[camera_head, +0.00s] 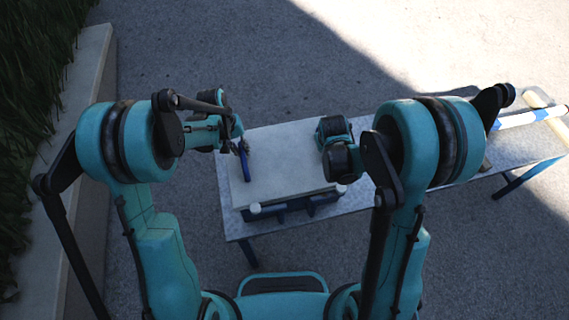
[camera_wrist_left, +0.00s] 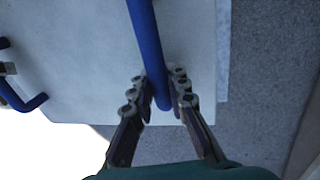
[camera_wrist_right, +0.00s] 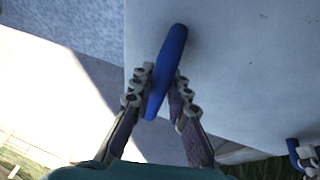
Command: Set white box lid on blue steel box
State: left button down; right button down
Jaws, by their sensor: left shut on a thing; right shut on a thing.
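The white box lid (camera_head: 290,150) lies over the near left part of the grey bench and has two blue handles. My left gripper (camera_wrist_left: 158,95) is shut on one blue handle (camera_wrist_left: 150,45), which also shows in the head view (camera_head: 245,165). My right gripper (camera_wrist_right: 160,92) is shut on the other handle (camera_wrist_right: 172,55); in the head view my own wrist hides its fingers. A dark blue part (camera_head: 290,209), likely the blue steel box, shows under the lid's near edge. The lid hides most of it. I cannot tell whether the lid touches it.
The grey bench (camera_head: 232,222) runs off to the right on blue legs. A white and blue striped bar (camera_head: 525,119) lies at its far right end. A low concrete wall (camera_head: 85,130) with grass stands at the left. The paved ground beyond the bench is clear.

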pick_arm(q)
jog(key=c, duration=1.5)
grip_release()
jog(key=shift+f, duration=0.1)
pick_arm(e)
jog(key=c, duration=1.5)
grip_release()
jog(key=shift+f, duration=0.15)
jog(key=shift+o, duration=0.2)
pick_arm(q)
jog(key=r, duration=0.4)
jog(key=a+r, duration=0.1)
jog(key=r, duration=0.2)
jog(key=a+r, duration=0.1)
jog(key=r, duration=0.3)
jog(key=shift+s+a+r, duration=0.1)
jog(key=shift+s+r, duration=0.15)
jog(key=shift+r, duration=0.1)
pick_arm(e)
jog(key=v, duration=1.2)
jog(key=shift+s, duration=0.1)
